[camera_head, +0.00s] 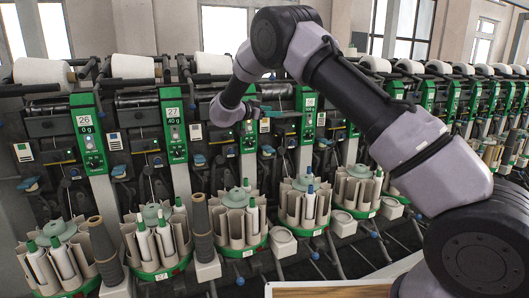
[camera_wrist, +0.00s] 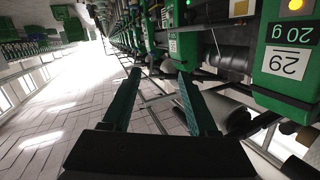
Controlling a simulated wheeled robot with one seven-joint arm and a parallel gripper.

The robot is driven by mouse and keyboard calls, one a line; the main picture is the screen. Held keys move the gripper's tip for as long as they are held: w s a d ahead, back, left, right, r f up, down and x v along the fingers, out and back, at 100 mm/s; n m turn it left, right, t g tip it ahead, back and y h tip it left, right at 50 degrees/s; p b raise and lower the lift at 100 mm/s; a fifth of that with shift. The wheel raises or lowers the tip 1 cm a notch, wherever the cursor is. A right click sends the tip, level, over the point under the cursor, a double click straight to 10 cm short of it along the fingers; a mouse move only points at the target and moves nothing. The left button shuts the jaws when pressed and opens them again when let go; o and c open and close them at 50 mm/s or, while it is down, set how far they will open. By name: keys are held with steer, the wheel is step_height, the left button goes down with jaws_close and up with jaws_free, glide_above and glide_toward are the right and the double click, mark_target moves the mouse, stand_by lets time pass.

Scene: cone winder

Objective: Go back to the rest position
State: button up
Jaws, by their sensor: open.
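My gripper (camera_wrist: 158,73) is open in the wrist view, with its two green fingers apart and nothing between them. Behind the fingers are the tiled floor and part of the winder. In the head view my arm reaches in from the right, bends over at the top and comes down in front of the winder (camera_head: 88,135). There my gripper (camera_head: 284,114) is small, points to the right and is held in front of the green unit panels, above the bobbin holders. A panel labelled 29 (camera_wrist: 289,66) is close on the right in the wrist view.
White yarn cones (camera_head: 133,66) line the top of the winder. A wooden surface (camera_head: 330,291) is at the bottom. Open floor (camera_wrist: 60,100) shows in the wrist view.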

steer(key=w+d+r+t+y, duration=0.1)
steer(key=d+r+t+y, duration=0.2)
steer(key=r, duration=0.5)
steer(key=w+d+r+y, duration=0.1)
steer(key=d+r+y, duration=0.2)
steer(key=d+r, duration=0.4)
steer(key=s+d+r+n+y, duration=0.35)
steer(key=s+r+y, duration=0.35)
steer(key=s+r, duration=0.3)
steer(key=s+d+f+n+g, duration=0.1)
steer(key=s+d+f+g, duration=0.1)
steer(key=s, duration=1)
steer(key=s+d+f+n+g, duration=0.1)
steer(key=s+d+f+g, duration=0.2)
steer(key=s, duration=1)
steer(key=s+d+f+n+g, duration=0.1)
steer(key=s+d+f+g, duration=0.1)
steer(key=s+f, duration=0.6)
steer(key=s+d, duration=0.1)
steer(key=s, duration=0.4)
steer(key=shift+d+g+y, duration=0.3)
steer(key=shift+d, duration=0.1)
steer(key=shift+w+n, duration=0.1)
steer(key=shift+n, duration=0.15)
